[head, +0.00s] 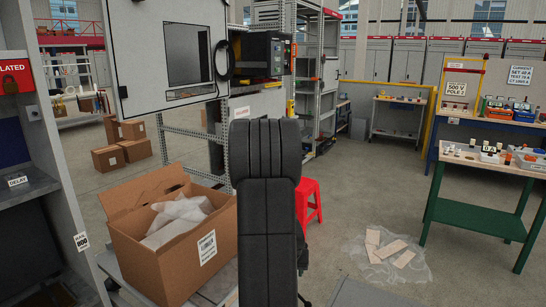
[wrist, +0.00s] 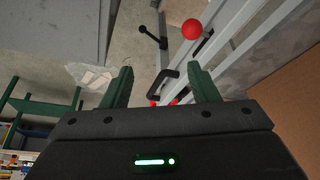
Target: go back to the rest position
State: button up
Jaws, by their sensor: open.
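My gripper (wrist: 162,86) shows in the wrist view with its two green fingers spread apart and nothing between them. Beyond the fingers are a metal frame with a red ball knob (wrist: 192,29), a black-knobbed lever (wrist: 143,30) and a black handle (wrist: 166,82). I cannot tell how far these are from the fingertips. In the head view my dark arm stands upright in the middle, and the gripper itself is hidden there.
An open cardboard box (head: 135,250) stands at the left front. A red stool (head: 309,200) is partly behind my arm. A green-legged workbench (head: 470,212) stands at the right. Plastic sheeting with flat pieces (head: 390,258) lies on the floor. Open floor lies between stool and workbench.

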jog(key=shift+n+y, duration=0.3)
jog(key=shift+n, duration=0.3)
jog(key=shift+w+a+r+p, duration=0.15)
jog(key=shift+a+r+p, duration=0.3)
jog(key=shift+a+p, duration=0.4)
jog(key=shift+w+a+r+p, duration=0.2)
jog(key=shift+a+r+p, duration=0.2)
jog(key=shift+a+p, duration=0.4)
jog(key=shift+w+a+r+p, duration=0.15)
jog(key=shift+a+r+p, duration=0.3)
jog(key=shift+a+p, duration=0.4)
